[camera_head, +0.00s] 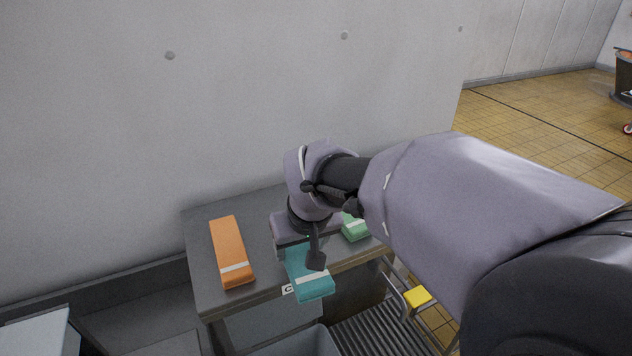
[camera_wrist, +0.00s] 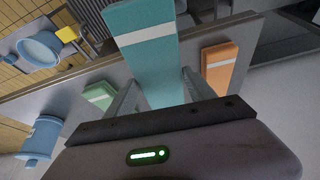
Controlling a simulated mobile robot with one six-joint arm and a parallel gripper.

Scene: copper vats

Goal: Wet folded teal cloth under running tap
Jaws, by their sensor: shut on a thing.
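The folded teal cloth (camera_head: 309,275) has a pale stripe near its front end. My gripper (camera_head: 303,254) is shut on it over the front edge of a grey table, and my arm hides part of it. In the wrist view the teal cloth (camera_wrist: 148,50) runs up between the two fingers of my gripper (camera_wrist: 157,92). Whether the cloth touches the tabletop I cannot tell. No running tap can be made out clearly.
On the grey table (camera_head: 203,241) lie an orange folded cloth (camera_head: 229,250) to the left and a green one (camera_head: 354,227) to the right. A yellow block (camera_head: 417,297) is at lower right. The wrist view shows a blue round basin (camera_wrist: 40,48) and a blue container (camera_wrist: 42,137). A wall stands behind the table.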

